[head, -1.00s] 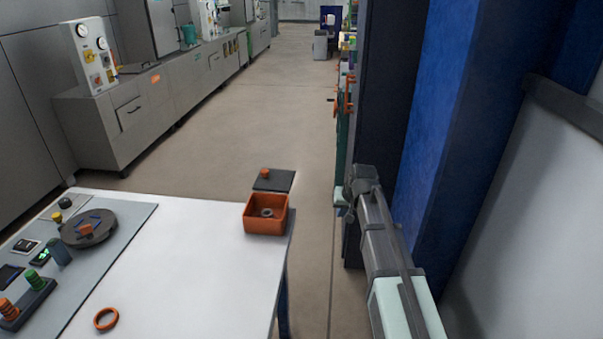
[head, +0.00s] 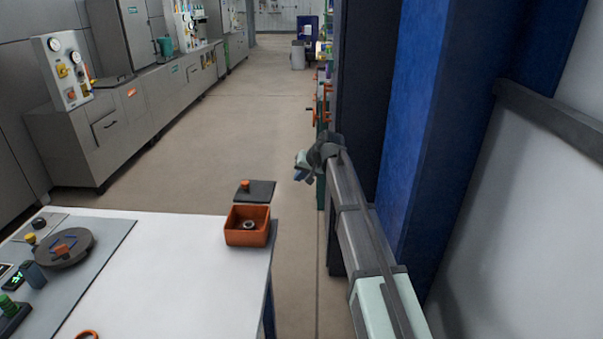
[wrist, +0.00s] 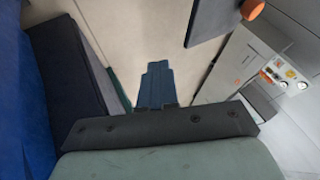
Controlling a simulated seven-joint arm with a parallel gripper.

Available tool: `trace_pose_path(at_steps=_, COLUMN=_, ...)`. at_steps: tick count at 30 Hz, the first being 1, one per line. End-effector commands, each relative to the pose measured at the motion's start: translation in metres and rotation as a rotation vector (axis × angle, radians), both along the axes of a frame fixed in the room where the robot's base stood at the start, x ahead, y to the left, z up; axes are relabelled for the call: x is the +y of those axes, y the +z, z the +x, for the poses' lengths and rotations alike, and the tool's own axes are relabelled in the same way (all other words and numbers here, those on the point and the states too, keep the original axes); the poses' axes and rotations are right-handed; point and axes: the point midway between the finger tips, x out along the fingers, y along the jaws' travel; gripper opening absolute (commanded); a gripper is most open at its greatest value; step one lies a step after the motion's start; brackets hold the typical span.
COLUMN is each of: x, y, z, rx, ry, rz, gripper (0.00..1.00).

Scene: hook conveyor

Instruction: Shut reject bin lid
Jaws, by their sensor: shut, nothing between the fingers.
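The reject bin (head: 247,237) is a small orange-red open box at the right edge of the white table, with a grey ring (head: 249,225) inside. Its dark lid (head: 255,191) stands open at the back of the box, with an orange knob (head: 244,184) on it. My gripper (head: 299,172) is shut and empty, in the air to the right of the lid and apart from it. In the wrist view, my shut fingers (wrist: 155,84) point ahead over the floor. The lid (wrist: 207,15) and knob (wrist: 252,9) show at the top right there.
The white table (head: 180,270) holds a grey panel (head: 85,275) with a round dark turntable (head: 65,249) at left. A blue column (head: 410,120) stands close on my arm's right.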

Motion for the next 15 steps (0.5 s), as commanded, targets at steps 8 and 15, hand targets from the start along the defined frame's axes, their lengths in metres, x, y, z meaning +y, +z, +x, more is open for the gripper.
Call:
trace_pose_path(at_steps=8, x=0.023, y=-0.041, z=0.021, rx=0.000, ry=0.001, rz=-0.001, gripper=0.00)
trace_pose_path(at_steps=15, x=0.051, y=-0.047, z=0.025, rx=-0.002, ry=0.001, rz=-0.001, gripper=0.00)
